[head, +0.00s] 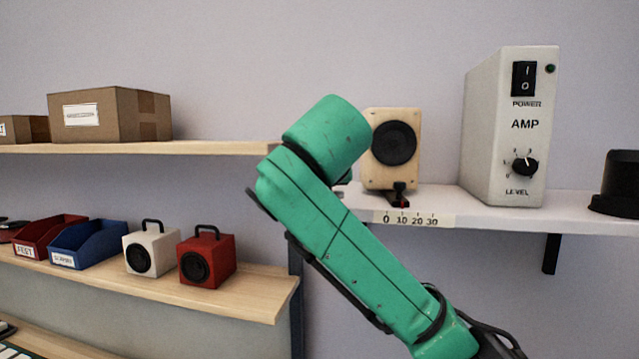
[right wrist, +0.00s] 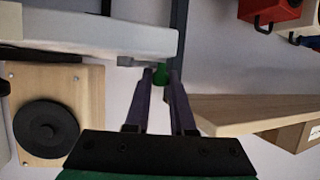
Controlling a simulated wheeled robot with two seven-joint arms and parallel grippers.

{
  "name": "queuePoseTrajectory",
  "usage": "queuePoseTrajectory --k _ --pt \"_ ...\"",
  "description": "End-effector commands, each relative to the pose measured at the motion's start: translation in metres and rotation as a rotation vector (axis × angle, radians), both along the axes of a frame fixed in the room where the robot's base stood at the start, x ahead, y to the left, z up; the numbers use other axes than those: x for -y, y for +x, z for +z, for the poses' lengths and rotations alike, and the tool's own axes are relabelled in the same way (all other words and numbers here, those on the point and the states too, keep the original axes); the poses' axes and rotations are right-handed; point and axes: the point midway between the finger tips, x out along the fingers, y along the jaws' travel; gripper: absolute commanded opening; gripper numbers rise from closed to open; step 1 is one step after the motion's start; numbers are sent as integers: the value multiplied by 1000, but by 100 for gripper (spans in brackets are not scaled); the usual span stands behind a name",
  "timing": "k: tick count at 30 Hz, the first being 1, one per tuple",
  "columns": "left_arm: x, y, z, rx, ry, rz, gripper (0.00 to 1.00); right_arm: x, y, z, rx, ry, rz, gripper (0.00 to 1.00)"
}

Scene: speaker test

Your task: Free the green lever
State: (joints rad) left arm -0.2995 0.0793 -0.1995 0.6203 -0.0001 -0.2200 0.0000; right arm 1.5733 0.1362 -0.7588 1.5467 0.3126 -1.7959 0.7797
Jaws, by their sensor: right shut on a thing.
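The green lever (right wrist: 161,76) shows small in the right wrist view, beside the end of the pale shelf. A short grey piece (right wrist: 128,61) sits next to it at the shelf end. My right gripper (right wrist: 162,82) is shut on the green lever, which shows between its fingertips. In the head view my green right arm reaches up from the lower right and hides the lever and most of the gripper. A wooden speaker (head: 378,175) stands on the pale shelf (head: 470,212), close right of my arm. My left gripper is not in view.
A white amp (head: 482,130) and a black round object (head: 622,175) stand farther right on the pale shelf. At left, wooden shelves hold a cardboard box (head: 110,115), red (head: 45,236) and blue (head: 90,243) bins, and white (head: 150,250) and red (head: 207,258) speakers.

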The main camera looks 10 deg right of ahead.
Motion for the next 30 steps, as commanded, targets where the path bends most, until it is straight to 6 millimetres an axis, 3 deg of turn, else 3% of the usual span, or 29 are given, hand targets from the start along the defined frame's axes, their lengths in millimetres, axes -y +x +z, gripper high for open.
queuePoseTrajectory --k 13,30 --pt "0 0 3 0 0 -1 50 -2 12 0 -1 0 -253 0" --pt "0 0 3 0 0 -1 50 -1 13 0 0 1 -294 0"
